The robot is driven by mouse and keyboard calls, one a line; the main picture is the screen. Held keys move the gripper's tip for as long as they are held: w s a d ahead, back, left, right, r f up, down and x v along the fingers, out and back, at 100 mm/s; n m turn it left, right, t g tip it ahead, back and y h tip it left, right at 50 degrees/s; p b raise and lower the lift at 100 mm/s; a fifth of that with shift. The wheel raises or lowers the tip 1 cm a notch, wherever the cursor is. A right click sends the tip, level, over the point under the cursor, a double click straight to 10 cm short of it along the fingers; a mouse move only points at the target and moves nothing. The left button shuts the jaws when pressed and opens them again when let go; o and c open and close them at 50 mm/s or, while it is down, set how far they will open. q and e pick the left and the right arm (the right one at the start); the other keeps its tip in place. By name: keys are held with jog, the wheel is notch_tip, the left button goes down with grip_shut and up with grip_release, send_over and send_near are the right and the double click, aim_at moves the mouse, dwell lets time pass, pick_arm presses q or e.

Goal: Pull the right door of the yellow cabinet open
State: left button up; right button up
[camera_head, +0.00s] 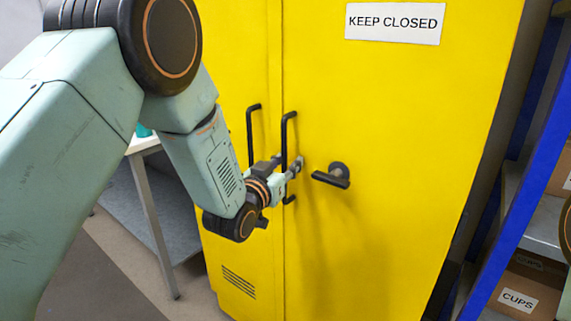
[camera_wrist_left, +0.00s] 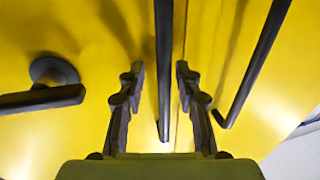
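The yellow cabinet's right door (camera_head: 410,130) is flush with the left door (camera_head: 238,75). The right door has a vertical black bar handle (camera_head: 284,135) beside the seam and a black lever (camera_head: 332,177) further right. My left gripper (camera_head: 291,167) is at the lower part of the bar handle. In the left wrist view, the gripper's two fingers (camera_wrist_left: 160,85) are apart, with the bar handle (camera_wrist_left: 164,60) between them and a gap on each side. The lever shows at the left there (camera_wrist_left: 45,97). My right gripper is out of view.
The left door's bar handle (camera_head: 250,135) is close to the left of the gripper. A blue-framed shelf (camera_head: 525,185) with boxes stands right of the cabinet. A table (camera_head: 150,190) stands to the left, behind my arm.

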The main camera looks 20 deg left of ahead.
pick_arm(q)
jog(key=shift+a+f, duration=0.1)
jog(key=shift+a, duration=0.2)
jog(key=c, duration=0.4)
jog(key=shift+d, duration=0.15)
grip_shut()
